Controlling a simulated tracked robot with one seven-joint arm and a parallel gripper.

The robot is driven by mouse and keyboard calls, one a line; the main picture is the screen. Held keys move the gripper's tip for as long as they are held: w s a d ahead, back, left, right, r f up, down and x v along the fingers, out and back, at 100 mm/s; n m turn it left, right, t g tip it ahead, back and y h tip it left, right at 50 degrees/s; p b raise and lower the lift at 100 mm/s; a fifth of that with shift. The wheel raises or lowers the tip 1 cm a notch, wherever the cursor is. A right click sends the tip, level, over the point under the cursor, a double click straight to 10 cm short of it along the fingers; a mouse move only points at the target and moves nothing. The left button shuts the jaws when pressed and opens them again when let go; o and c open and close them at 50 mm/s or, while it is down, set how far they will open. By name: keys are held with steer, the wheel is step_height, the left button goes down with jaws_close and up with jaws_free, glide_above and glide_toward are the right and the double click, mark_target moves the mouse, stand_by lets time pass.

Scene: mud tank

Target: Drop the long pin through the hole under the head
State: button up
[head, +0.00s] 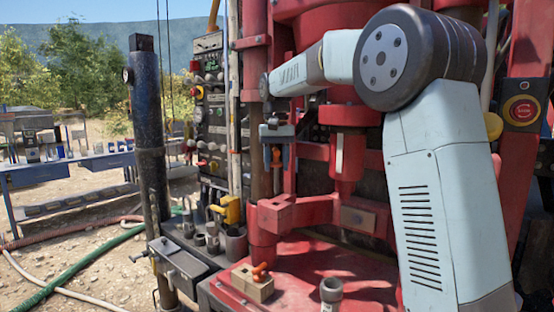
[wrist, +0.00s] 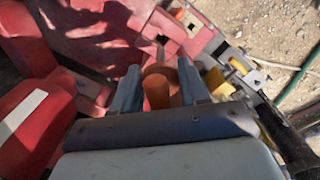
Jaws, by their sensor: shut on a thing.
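My gripper (head: 277,158) hangs in front of the red rig, left of the red drill head (head: 345,112). It is shut on an orange-handled piece, which I take as the long pin (head: 276,154). In the wrist view the orange handle (wrist: 156,91) sits between the two grey fingers (wrist: 158,88). The pin's lower part is mostly hidden by the handle and hard to make out. Below the head, a red column (head: 346,165) stands above a red jaw bracket (head: 300,213). I cannot make out the hole itself. The gripper is apart from the bracket.
A wooden block (head: 252,288) with another orange-handled piece (head: 260,269) sits on the red deck (head: 300,268). A grey socket (head: 331,290) stands right of it. A dark upright post (head: 149,145), control panel (head: 210,100) and grey tool tray (head: 185,262) are at left.

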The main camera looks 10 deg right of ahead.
step_height(320, 180, down, 10)
steer(key=shift+s+f, duration=0.15)
steer(key=shift+f, duration=0.05)
stand_by(2.0)
